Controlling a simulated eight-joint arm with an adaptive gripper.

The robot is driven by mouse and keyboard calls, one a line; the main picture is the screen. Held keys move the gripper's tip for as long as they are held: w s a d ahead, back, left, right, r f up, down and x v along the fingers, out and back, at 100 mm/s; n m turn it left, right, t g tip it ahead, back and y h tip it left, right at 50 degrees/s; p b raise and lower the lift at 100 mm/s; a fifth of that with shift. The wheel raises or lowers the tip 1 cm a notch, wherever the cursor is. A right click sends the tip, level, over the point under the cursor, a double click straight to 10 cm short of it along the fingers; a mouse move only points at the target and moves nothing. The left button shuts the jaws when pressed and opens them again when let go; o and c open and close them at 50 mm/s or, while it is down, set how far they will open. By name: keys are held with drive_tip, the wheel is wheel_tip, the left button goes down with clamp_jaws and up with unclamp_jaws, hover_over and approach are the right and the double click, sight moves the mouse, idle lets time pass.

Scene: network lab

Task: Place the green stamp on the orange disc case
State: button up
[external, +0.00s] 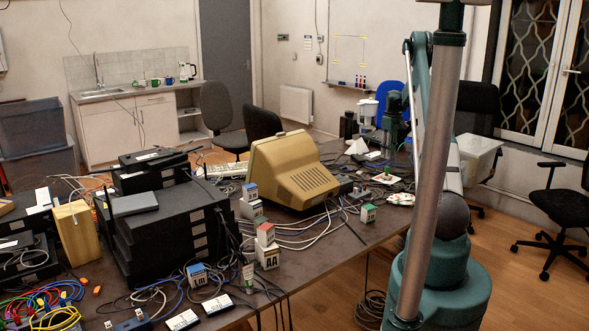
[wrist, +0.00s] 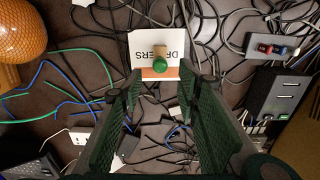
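In the wrist view a green stamp (wrist: 160,63) with a tan part is over a white case with an orange lower band (wrist: 147,73). The case carries dark lettering that looks like "DRIVERS". The stamp appears to rest on the case, but its exact contact and tilt are hard to tell from above. My gripper (wrist: 160,84) is open, its two green fingers spread on either side below the stamp in the picture.
An orange mesh ball (wrist: 22,30) lies at the left in the wrist view. A black device with ports (wrist: 275,96) and small red and blue pieces are at the right. Cables cover much of the table. A beige monitor (external: 290,170) stands left of the arm.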

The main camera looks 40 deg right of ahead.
drive_tip(key=a+r+t, duration=0.1)
drive_tip(key=a+r, duration=0.6)
drive_tip(key=a, duration=0.3)
drive_tip(key=w+a+r+h, duration=0.1)
drive_tip(key=a+r, duration=0.6)
drive_tip(key=a, duration=0.3)
drive_tip(key=a+r+t, duration=0.1)
drive_tip(key=a+r, duration=0.6)
drive_tip(key=a, duration=0.3)
drive_tip(key=s+a+r+t, duration=0.1)
drive_tip(key=s+a+r, duration=0.25)
drive_tip(key=a, duration=0.65)
drive_tip(key=s+a+r+t, duration=0.1)
drive_tip(key=s+a+r, duration=0.3)
drive_tip(key=a, duration=0.5)
drive_tip(key=s+a+f+t, duration=0.1)
drive_tip(key=s+a+f, duration=0.2)
drive_tip(key=s+a, duration=0.8)
drive_tip(key=s+a+f+t+y, duration=0.1)
drive_tip(key=s+a+f+t, duration=0.1)
drive_tip(key=s+a, duration=0.9)
drive_tip(key=shift+s+f, duration=0.25)
drive_tip(key=shift+f, duration=0.35)
